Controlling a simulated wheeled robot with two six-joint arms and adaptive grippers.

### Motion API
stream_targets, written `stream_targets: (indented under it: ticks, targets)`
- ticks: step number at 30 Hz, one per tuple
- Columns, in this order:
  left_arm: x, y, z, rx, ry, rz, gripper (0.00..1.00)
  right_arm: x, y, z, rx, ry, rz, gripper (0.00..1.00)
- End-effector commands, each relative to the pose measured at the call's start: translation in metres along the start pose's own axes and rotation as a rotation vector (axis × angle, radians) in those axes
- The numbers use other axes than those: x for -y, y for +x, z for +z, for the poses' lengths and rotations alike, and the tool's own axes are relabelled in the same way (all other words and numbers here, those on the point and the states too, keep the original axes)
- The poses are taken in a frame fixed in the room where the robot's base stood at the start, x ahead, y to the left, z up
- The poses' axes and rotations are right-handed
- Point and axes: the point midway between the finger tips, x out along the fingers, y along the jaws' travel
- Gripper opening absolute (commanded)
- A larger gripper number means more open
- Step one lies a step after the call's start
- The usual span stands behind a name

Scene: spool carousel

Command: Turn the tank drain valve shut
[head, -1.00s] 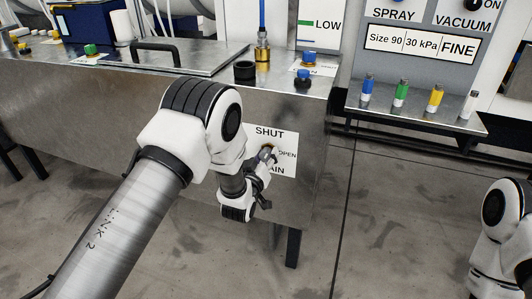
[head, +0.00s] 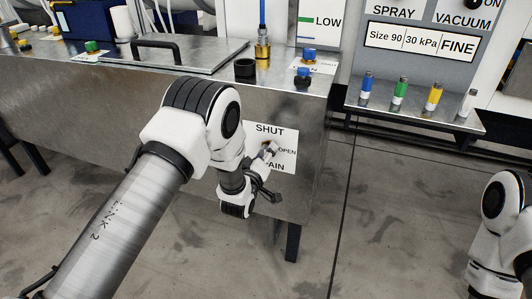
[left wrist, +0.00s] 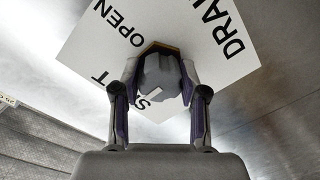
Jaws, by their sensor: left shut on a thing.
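The drain valve's grey knob (left wrist: 160,78) sits on the steel tank's front wall, over a white label (left wrist: 215,45) reading SHUT, OPEN and DRAIN. In the left wrist view my left gripper (left wrist: 160,92) has one finger on each side of the knob, closed against it. A small white mark shows on the knob, near the partly hidden word SHUT; I cannot tell how far the valve is turned. In the head view my left gripper (head: 268,155) reaches the label (head: 284,134) at the tank's right end, and the knob is mostly hidden.
The steel tank (head: 120,120) has a handled lid (head: 155,50) on top. A black cap (head: 245,69), a brass fitting (head: 263,50) and a blue-topped knob (head: 309,55) stand at its right end. A shelf (head: 425,118) with several coloured vials is at right. The floor between is clear.

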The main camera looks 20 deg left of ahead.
Motion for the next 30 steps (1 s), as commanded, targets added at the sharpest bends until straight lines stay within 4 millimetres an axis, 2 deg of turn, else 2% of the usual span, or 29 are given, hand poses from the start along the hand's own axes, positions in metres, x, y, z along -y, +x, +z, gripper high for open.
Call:
stream_targets:
  ticks: [4,5,6,7,16,19,23,30]
  targets:
    - [0.000,0.000,0.000,-0.001,-0.001,0.000,0.08,0.000,0.000,0.000,0.000,0.000,0.000,0.40]
    - [0.000,0.000,0.000,-0.001,0.000,0.000,0.50,0.000,0.000,0.000,0.000,0.000,0.000,0.40]
    - [0.000,0.000,0.000,-0.001,0.000,0.000,0.64,0.000,0.000,0.000,0.000,0.000,0.000,0.40]
    - [0.000,0.000,0.000,-0.001,0.000,0.000,0.68,0.000,0.000,0.000,0.000,0.000,0.000,0.40]
    - [0.000,-0.001,0.000,0.000,0.001,0.000,0.68,0.000,0.000,0.000,0.000,0.000,0.000,0.40]
    - [0.000,-0.009,0.000,0.001,0.001,-0.001,0.68,0.000,0.000,0.000,0.000,0.000,0.000,0.40]
    - [0.000,-0.034,0.001,0.003,0.002,-0.002,0.68,0.000,0.000,0.000,0.000,0.000,0.000,0.40]
    - [0.000,-0.095,0.001,0.003,0.001,-0.002,0.68,0.000,0.000,0.000,0.000,0.000,0.000,0.40]
